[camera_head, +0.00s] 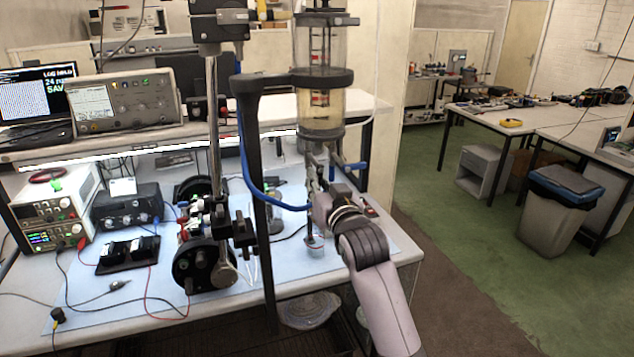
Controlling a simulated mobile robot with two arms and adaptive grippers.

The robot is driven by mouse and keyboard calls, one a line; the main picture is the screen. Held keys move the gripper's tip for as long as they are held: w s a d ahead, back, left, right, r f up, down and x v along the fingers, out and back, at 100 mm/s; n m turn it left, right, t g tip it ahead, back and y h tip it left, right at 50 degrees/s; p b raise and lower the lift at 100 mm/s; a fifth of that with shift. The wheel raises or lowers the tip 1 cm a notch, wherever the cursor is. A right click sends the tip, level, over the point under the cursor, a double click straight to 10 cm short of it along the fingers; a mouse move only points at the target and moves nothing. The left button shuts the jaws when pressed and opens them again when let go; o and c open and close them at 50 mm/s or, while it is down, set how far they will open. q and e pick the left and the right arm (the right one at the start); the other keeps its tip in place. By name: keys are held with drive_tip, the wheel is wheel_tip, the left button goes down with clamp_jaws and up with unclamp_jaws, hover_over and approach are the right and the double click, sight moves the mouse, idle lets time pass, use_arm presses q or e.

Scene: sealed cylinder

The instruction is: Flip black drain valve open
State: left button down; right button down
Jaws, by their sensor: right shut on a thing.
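The clear cylinder (321,62) stands upright in a black bracket (313,78), with an amber-tinted lower section. My right gripper (314,168) is directly beneath its base, its arm coming up from the lower right. The jaws are closed at the drain fitting there. The black drain valve is mostly hidden by the fingers, so its lever angle cannot be told. A small blue part (356,167) shows just right of the fingers. My left gripper is not in view.
A metal post (213,120) and black wheel assembly (196,266) stand left. A small clear cup (315,246) is on the bench below the gripper. Instruments (120,100) fill the left side. Open floor lies right.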

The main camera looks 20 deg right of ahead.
drive_tip(key=shift+d+n, duration=0.3)
drive_tip(key=shift+n, duration=0.7)
drive_tip(key=c, duration=1.6)
unclamp_jaws()
drive_tip(key=s, duration=1.2)
drive_tip(key=shift+d, duration=0.2)
